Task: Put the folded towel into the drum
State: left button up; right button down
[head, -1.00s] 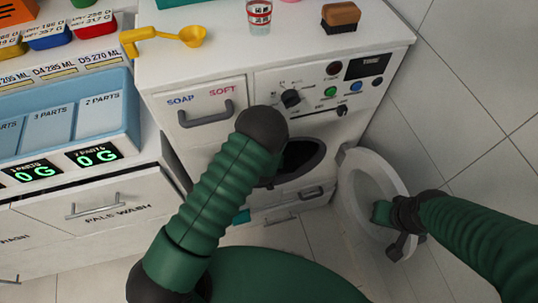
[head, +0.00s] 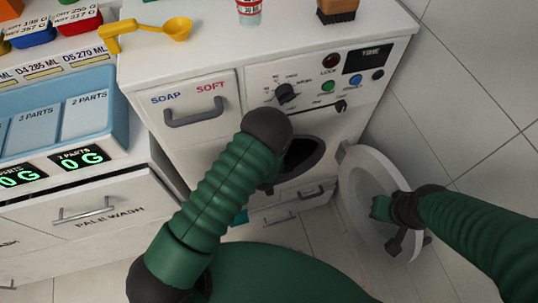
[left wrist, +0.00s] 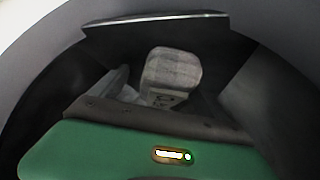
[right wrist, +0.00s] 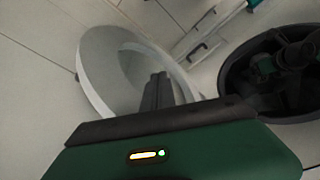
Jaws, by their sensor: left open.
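The washing machine's drum (head: 301,158) shows in the head view as a dark round opening, partly behind my left arm. In the left wrist view I look into the dark drum (left wrist: 235,50). A pale grey textured bundle, apparently the folded towel (left wrist: 172,68), is inside, ahead of my left gripper (left wrist: 146,92). My left gripper is open; whether it touches the bundle is unclear. The head view hides its fingers. My right gripper (right wrist: 158,80) has its dark fingers close together and appears empty, in front of the open round door (right wrist: 100,58).
The open door (head: 358,200) stands right of the drum, near the tiled wall. A yellow scoop (head: 178,28), a cup (head: 249,10) and a brush (head: 337,10) are on the machine top. A blue parts tray (head: 88,105) sits at left above a drawer (head: 95,205).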

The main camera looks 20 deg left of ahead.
pick_arm(q)
jog(key=shift+s+a+r, duration=0.1)
jog(key=shift+s+r, duration=0.15)
jog(key=shift+r, duration=0.1)
jog(key=p+v, duration=0.3)
jog(key=v, duration=0.8)
jog(key=shift+s+f, duration=0.1)
jog(key=shift+s, duration=0.05)
